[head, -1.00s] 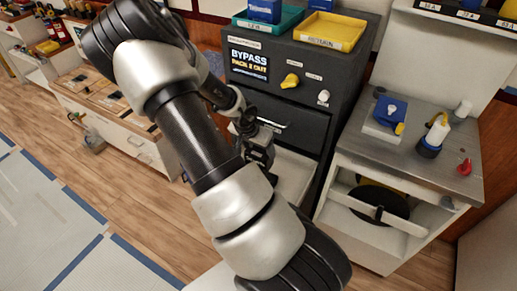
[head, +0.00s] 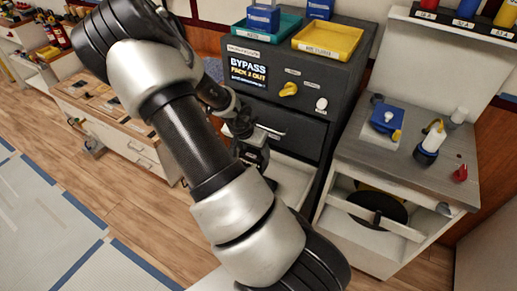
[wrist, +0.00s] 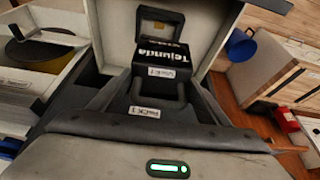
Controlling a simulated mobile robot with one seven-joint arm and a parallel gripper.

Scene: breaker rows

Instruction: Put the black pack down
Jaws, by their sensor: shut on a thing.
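The black pack (wrist: 165,55) is in my gripper (wrist: 155,92), with white lettering and a small white label showing in the wrist view. My gripper is shut on the pack's upper part, with a dark finger on each side. In the head view the pack (head: 257,158) hangs at the front of the dark cabinet, over or in a white tray (head: 290,178). The white tray surface (wrist: 112,22) also shows around the pack in the wrist view. My arm hides part of the pack, and I cannot tell whether its underside touches the tray.
The dark cabinet (head: 335,85) has a screen (head: 249,69) reading "BYPASS PACK 2 OUT", a yellow knob (head: 288,89) and a drawer handle. Yellow (head: 328,38) and teal trays stand on top. A grey-topped bench (head: 400,160) with small items stands at the right.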

